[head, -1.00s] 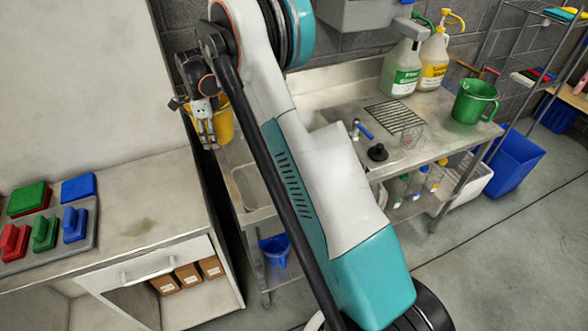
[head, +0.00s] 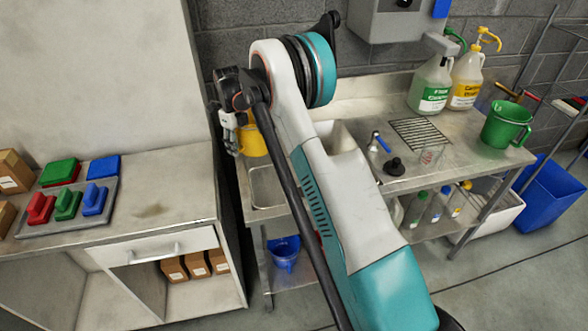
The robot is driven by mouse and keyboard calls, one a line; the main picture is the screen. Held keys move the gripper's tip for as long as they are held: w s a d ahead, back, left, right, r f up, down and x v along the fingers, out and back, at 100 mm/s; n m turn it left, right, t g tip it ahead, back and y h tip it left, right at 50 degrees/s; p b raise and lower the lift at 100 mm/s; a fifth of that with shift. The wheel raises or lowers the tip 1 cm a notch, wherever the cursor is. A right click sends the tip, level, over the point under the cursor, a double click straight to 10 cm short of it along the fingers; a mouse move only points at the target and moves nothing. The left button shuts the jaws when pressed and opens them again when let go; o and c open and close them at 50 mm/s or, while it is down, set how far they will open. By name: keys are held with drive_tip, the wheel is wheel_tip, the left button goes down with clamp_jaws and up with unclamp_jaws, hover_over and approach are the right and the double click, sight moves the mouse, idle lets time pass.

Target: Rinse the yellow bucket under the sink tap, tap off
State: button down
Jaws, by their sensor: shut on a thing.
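The yellow bucket (head: 254,140) is at the upper left of the sink bench, partly hidden behind my arm. My gripper (head: 236,147) is shut on it at its left side; the fingertips are small and the exact grip on the rim or handle cannot be told. My arm covers much of the sink, and I cannot make out the tap's spout. A small blue-handled fitting (head: 381,142) stands on the bench right of the basin.
A green jug (head: 506,125) and two chemical jugs, green-labelled (head: 431,86) and yellow-labelled (head: 466,80), stand on the bench. Left is a counter (head: 150,200) with coloured pads. A blue bucket (head: 284,251) sits below.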

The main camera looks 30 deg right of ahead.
sight(246, 149)
drive_tip(key=shift+s+r, duration=0.1)
drive_tip(key=shift+s+d+t+y, duration=0.25)
drive_tip(key=shift+t+y, duration=0.25)
drive_tip(key=shift+t, duration=0.4)
drive_tip(key=shift+s+d+f+t+y+b, duration=0.1)
drive_tip(key=shift+s+f+t+y+b, duration=0.1)
drive_tip(key=shift+f+t+b, duration=0.2)
drive_tip(key=shift+s+f+t+y+b, duration=0.1)
drive_tip(key=shift+f+t+y+b, duration=0.15)
drive_tip(key=shift+f+t, duration=0.2)
drive_tip(key=shift+s+d+r+t+y+b, duration=0.1)
drive_tip(key=shift+s+d+t+y+b, duration=0.1)
drive_tip(key=shift+s+t+y, duration=0.4)
drive_tip(key=shift+s+d+r+t+y+b, duration=0.1)
drive_tip(key=shift+s+d+t+b, duration=0.1)
drive_tip(key=shift+t, duration=0.65)
drive_tip(key=shift+s, duration=0.1)
drive_tip(key=shift+s+d+r+t+y+b, duration=0.15)
drive_tip(key=shift+t+y+b, duration=0.3)
drive_tip(key=shift+t, duration=0.45)
drive_tip(key=shift+f+t+y+b, duration=0.3)
drive_tip(key=shift+f+t+b, duration=0.4)
drive_tip(key=shift+b, duration=0.4)
drive_tip(key=shift+s+d+t+y+b, duration=0.1)
drive_tip(key=shift+s+t+y+b, duration=0.25)
drive_tip(key=shift+t+b, duration=0.4)
drive_tip(key=shift+s+d+t+y+b, duration=0.15)
drive_tip(key=shift+t+y+b, duration=0.2)
drive_tip(key=shift+t+b, duration=0.8)
